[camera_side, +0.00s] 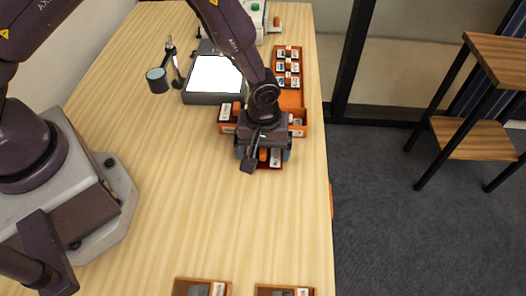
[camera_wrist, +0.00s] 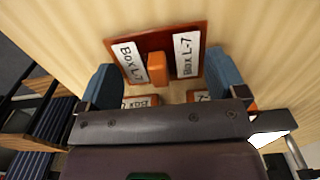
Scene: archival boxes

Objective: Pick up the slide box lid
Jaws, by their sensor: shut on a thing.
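The slide box lid (camera_wrist: 156,42) is a red-brown panel with an orange knob and two white labels reading "Box L-7". An orange slide box (camera_side: 226,128) with white labels is just behind my gripper, partly hidden by my arm. I cannot tell whether the lid touches the table.
A lit light box (camera_side: 213,76) and a lamp (camera_side: 157,80) stand to the left behind. A tray of slides (camera_side: 288,68) and an orange tray (camera_side: 291,99) lie farther back. Two brown boxes (camera_side: 202,287) (camera_side: 285,291) are at the front edge. The table's middle is clear.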

